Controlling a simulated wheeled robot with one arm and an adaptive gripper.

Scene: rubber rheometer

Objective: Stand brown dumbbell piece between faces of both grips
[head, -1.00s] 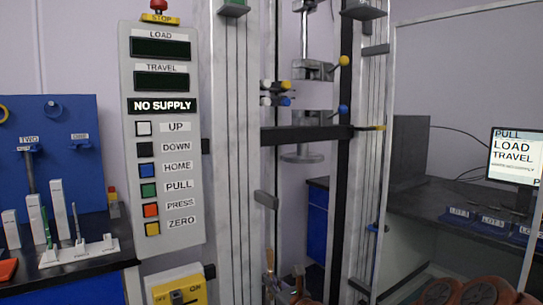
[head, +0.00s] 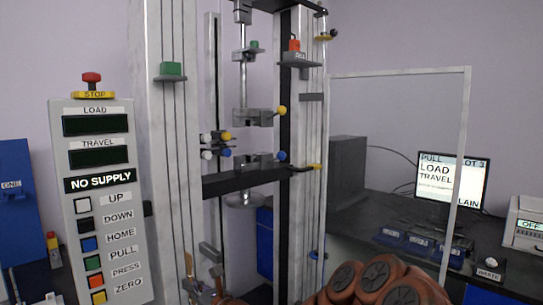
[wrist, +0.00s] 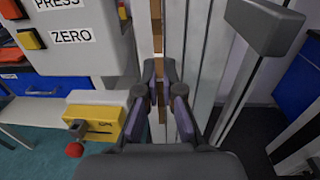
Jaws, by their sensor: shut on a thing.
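The upper grip (head: 252,117) with a yellow knob and the lower grip (head: 256,161) with a blue knob sit one above the other in the machine frame, with a gap between their faces. No piece shows between them. The brown dumbbell piece (head: 188,264) stands upright at the bottom of the head view, and in the wrist view it is a thin tan strip (wrist: 157,42). My gripper (wrist: 161,78) is shut on it. In the head view my gripper (head: 198,291) is low, below and left of the grips, partly cut off.
The control panel (head: 98,195) reads NO SUPPLY, with a red STOP button on top. The yellow switch box (wrist: 100,122) is left of my gripper. Machine columns (head: 170,130) stand close by. A clear guard frame (head: 462,150) and monitor (head: 452,182) are to the right.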

